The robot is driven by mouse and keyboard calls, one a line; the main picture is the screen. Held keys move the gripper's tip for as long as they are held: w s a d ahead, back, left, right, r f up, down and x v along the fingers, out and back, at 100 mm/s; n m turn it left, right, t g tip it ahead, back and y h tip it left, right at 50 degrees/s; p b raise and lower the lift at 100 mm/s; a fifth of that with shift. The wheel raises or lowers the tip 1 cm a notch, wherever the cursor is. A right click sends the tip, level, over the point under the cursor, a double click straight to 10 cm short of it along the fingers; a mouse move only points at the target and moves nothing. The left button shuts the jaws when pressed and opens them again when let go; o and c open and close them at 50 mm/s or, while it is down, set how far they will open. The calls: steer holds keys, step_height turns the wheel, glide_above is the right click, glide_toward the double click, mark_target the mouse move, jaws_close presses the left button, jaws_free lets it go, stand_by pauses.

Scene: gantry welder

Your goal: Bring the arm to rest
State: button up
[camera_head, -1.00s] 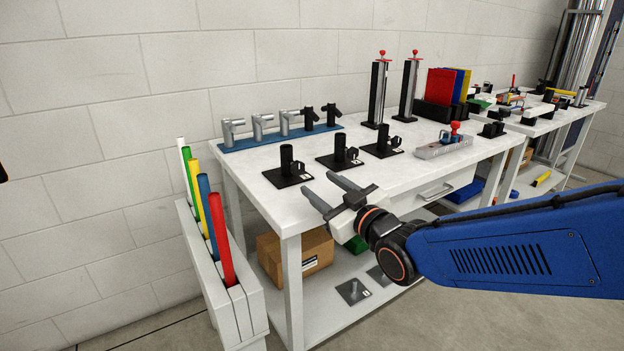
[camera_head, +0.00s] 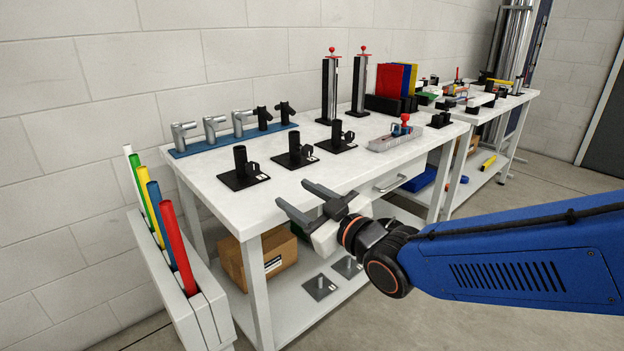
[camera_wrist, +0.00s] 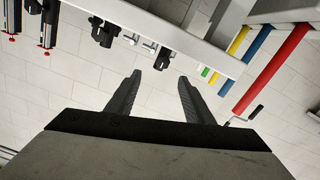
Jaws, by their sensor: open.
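My gripper (camera_head: 312,202) is open and empty in the head view. It hangs in the air in front of the near edge of the white workbench (camera_head: 215,172), with its two grey fingers pointing left and apart. My blue arm reaches in from the right. In the wrist view my gripper (camera_wrist: 160,97) shows two dark fingers spread apart, with nothing between them but the wall behind.
Black fixtures (camera_head: 241,168), a blue rack of grey and black fittings (camera_head: 205,148) and red-topped posts (camera_head: 330,92) stand on the bench. A slotted holder with coloured rods (camera_head: 177,238) stands at left. A cardboard box (camera_head: 258,258) sits on the lower shelf.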

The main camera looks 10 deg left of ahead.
steer(key=d+f+m+g+h, duration=0.1)
steer(key=d+f+m+h, duration=0.3)
steer(key=d, duration=0.9)
steer(key=d+f+m+h, duration=0.3)
steer(key=d+h, duration=0.2)
steer(key=d, duration=0.8)
steer(key=s+d+f+m+g+h, duration=0.2)
steer(key=s+d+m+g, duration=0.1)
steer(key=s+d, duration=0.4)
steer(key=s+d+f+m+g+h, duration=0.2)
steer(key=s+d, duration=0.5)
steer(key=s, duration=0.4)
steer(key=shift+s+d+f+m+g, duration=0.25)
steer(key=shift+d+f+m+g, duration=0.15)
steer(key=shift+f+g, duration=0.3)
steer(key=shift+f, duration=0.1)
